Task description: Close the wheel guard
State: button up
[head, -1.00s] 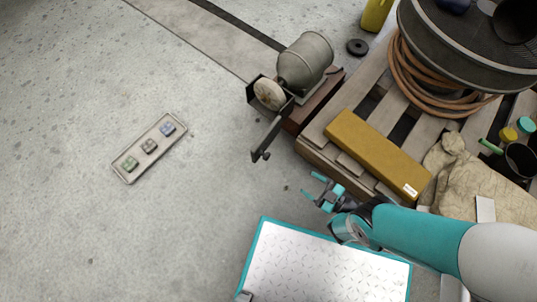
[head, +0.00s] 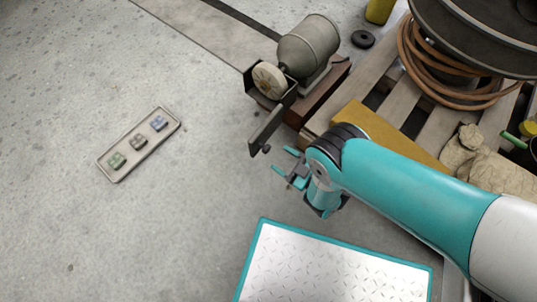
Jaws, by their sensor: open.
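A bench grinder with a grey motor (head: 308,45) stands at the upper middle of the head view. Its pale round wheel (head: 268,79) shows between dark metal plates. The wheel guard (head: 268,130), a dark flat plate with a small knob (head: 266,149) near its end, sticks out from the wheel housing toward the lower left, leaving the wheel face exposed. My gripper (head: 283,161) is open and empty, just below and right of the guard's outer end. I cannot tell how far above or below the guard it is.
A tray with coloured blocks (head: 116,172) lies on the floor at left. The floor (head: 190,215) left of the gripper is clear.

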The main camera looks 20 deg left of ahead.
aim_at(268, 152)
jog(key=a+b, duration=0.1)
jog(key=b, duration=0.3)
jog(key=w+a+f+b, duration=0.1)
jog(key=b, duration=0.4)
jog(key=shift+a, duration=0.3)
jog(key=shift+r+b, duration=0.1)
jog(key=shift+b, duration=0.8)
jog(key=shift+w+a+r+b, duration=0.2)
jog(key=shift+a+b, duration=0.5)
jog(key=shift+b, duration=0.35)
jog(key=shift+w+a+r+b, duration=0.2)
jog(key=shift+a+b, duration=0.5)
jog(key=shift+b, duration=0.35)
jog(key=shift+d, duration=0.1)
grip_shut()
